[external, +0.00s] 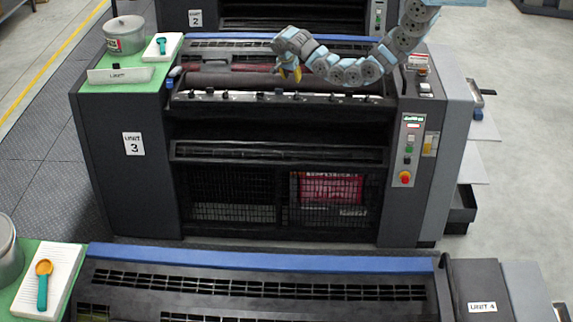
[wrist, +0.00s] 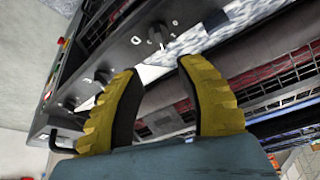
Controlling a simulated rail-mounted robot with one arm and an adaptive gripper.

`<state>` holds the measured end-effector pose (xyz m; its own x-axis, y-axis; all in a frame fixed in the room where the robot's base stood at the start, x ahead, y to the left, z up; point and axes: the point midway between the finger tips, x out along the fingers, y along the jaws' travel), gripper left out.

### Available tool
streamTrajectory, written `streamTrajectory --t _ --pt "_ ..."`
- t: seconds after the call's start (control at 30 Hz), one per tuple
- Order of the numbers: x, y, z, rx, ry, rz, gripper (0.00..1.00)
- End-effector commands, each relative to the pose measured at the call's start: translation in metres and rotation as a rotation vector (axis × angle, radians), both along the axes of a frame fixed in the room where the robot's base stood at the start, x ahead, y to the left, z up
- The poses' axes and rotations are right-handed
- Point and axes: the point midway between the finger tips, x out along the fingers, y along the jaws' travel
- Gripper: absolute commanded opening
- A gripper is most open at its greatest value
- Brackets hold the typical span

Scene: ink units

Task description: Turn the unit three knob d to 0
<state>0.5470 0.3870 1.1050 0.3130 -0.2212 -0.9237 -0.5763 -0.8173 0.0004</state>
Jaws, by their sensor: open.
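Unit three (external: 132,200) is the dark machine in the middle of the external view, with a "UNIT 3" label. A row of small dark knobs (external: 279,92) runs along its pale front rail (external: 235,97).
A control panel (external: 407,150) with a red button is on the unit's right side. A green top (external: 130,78) at left bears a can (external: 124,36) and a pad with a teal spoon (external: 162,45). Unit four (external: 265,262) stands in front, with a walkway between.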

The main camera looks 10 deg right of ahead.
Motion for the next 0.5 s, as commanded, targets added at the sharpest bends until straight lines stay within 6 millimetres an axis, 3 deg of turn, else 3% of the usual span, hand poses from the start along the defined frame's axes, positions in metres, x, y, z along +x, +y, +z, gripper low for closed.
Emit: streamTrajectory --t 0.03,0.5 --pt "0.002 -0.001 -0.011 -0.001 -0.001 0.001 0.38" --pt "0.024 -0.018 -0.068 -0.004 0.002 -0.001 0.38"
